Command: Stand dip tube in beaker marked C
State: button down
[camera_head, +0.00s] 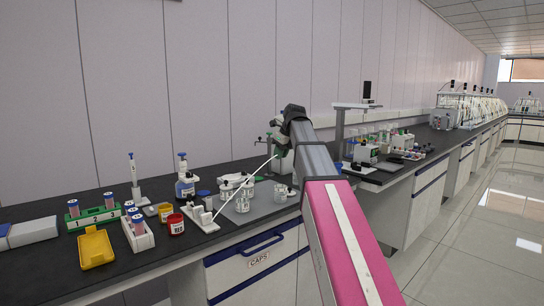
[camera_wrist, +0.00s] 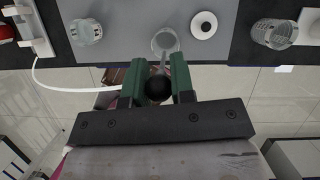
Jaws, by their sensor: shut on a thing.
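My gripper (camera_wrist: 158,88) is shut on the dip tube (camera_wrist: 162,66), with a black round end between its green fingers. The thin grey tube runs toward a clear beaker (camera_wrist: 165,41) at the bench edge; I cannot tell whether its tip is inside. In the head view my gripper (camera_head: 282,149) is above the bench, right of the clear beakers (camera_head: 242,204). Other beakers show in the wrist view at left (camera_wrist: 86,31) and right (camera_wrist: 274,33). No letter C is readable on any beaker.
A thin white hose (camera_head: 247,186) slants from my gripper to a white stand (camera_head: 200,216). Tube racks (camera_head: 97,218), a red jar (camera_head: 176,224) and a yellow tray (camera_head: 95,248) stand at left.

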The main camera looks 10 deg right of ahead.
notch_tip(320, 180, down, 11)
dwell(1.0)
jog(key=shift+r, duration=0.1)
jog(key=shift+c, duration=2.1)
grip_release()
jog(key=shift+r, duration=3.5)
